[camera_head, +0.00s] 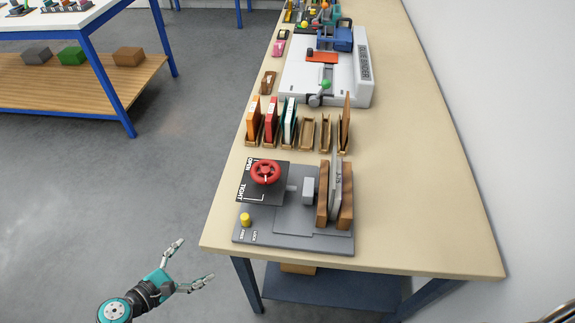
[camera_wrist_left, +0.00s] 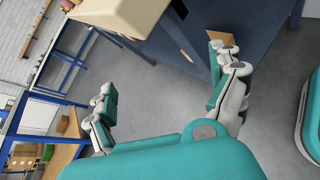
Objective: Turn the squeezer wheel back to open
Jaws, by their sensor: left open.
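The squeezer (camera_head: 291,228) is a grey bench device near the front end of the long table. Its red wheel (camera_head: 266,172) sits on a black plate marked OPEN and TIGHT. A yellow knob (camera_head: 245,219) stands at its front left corner. Two brown wooden jaws (camera_head: 322,196) stand at its right with a grey piece (camera_head: 336,186) between them. My left gripper (camera_head: 196,262) is open and empty, off the table's left side and apart from the wheel. It also shows open in the left wrist view (camera_wrist_left: 170,86). My right gripper is not seen.
The table (camera_head: 425,190) has bare room on its right side. Behind the squeezer stand slotted holders with books (camera_head: 270,120) and a white machine (camera_head: 344,88). A blue-legged bench (camera_head: 100,75) stands at the far left. The floor (camera_head: 130,200) beside the table is clear.

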